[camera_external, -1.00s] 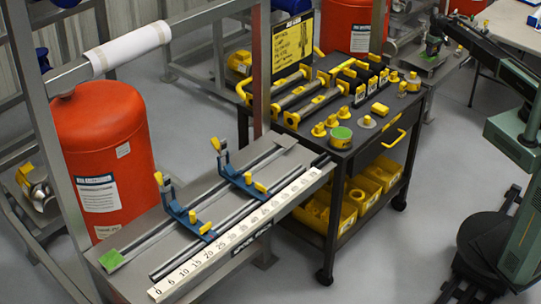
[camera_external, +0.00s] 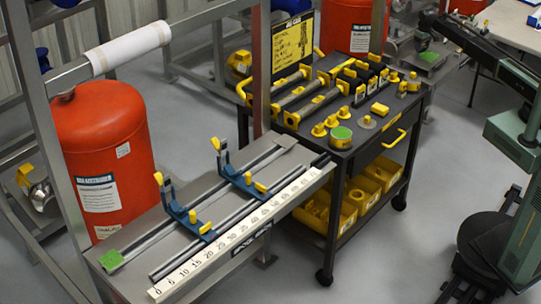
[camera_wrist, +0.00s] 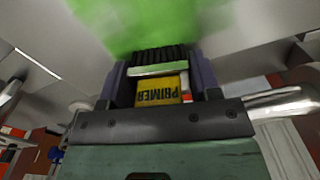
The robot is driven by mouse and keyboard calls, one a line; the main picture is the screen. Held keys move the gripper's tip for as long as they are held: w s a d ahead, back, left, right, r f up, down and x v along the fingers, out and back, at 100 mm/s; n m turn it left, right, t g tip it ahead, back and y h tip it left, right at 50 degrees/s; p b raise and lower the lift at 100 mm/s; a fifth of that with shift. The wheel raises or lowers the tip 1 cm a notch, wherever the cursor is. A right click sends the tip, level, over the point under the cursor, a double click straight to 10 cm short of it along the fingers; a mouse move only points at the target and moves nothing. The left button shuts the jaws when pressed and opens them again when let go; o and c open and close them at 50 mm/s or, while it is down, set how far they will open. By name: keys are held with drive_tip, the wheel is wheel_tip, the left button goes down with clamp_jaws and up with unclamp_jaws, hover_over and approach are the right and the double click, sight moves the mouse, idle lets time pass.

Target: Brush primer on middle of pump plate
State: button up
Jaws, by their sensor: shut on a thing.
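My gripper (camera_wrist: 160,72) is shut on a brush (camera_wrist: 160,90) with a yellow label reading PRIMER. The brush's dark bristles meet or nearly meet a blurred bright green patch (camera_wrist: 150,22) in the wrist view; I cannot tell contact for sure. The patch lies on a grey plate (camera_wrist: 270,30). In the external view my gripper (camera_external: 424,42) is small at the far upper right, over a grey plate with a green patch (camera_external: 430,58) on a back stand. The brush is too small to make out there.
A black cart (camera_external: 345,160) with yellow tools and a green-topped disc (camera_external: 341,133) stands in the middle. A bench with a ruler (camera_external: 235,235) and blue clamps is at front left. Orange tanks (camera_external: 105,150) stand behind. A white table (camera_external: 510,25) is at back right.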

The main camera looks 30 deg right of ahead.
sight(434, 55)
drive_tip(key=shift+w+d, duration=0.3)
drive_tip(key=shift+d, duration=0.5)
drive_tip(key=shift+s+d, duration=0.2)
drive_tip(key=shift+s, duration=0.45)
drive_tip(key=shift+s+d, duration=0.2)
drive_tip(key=shift+s, duration=0.4)
drive_tip(key=shift+s+d, duration=0.3)
drive_tip(key=shift+s, duration=0.4)
drive_tip(key=shift+s+d, duration=0.25)
drive_tip(key=shift+s, duration=0.4)
drive_tip(key=shift+s+d, duration=0.3)
drive_tip(key=shift+s, duration=0.4)
wheel_tip(434, 55, up, 6)
drive_tip(key=p, duration=0.6)
wheel_tip(434, 55, up, 3)
drive_tip(key=p, duration=0.3)
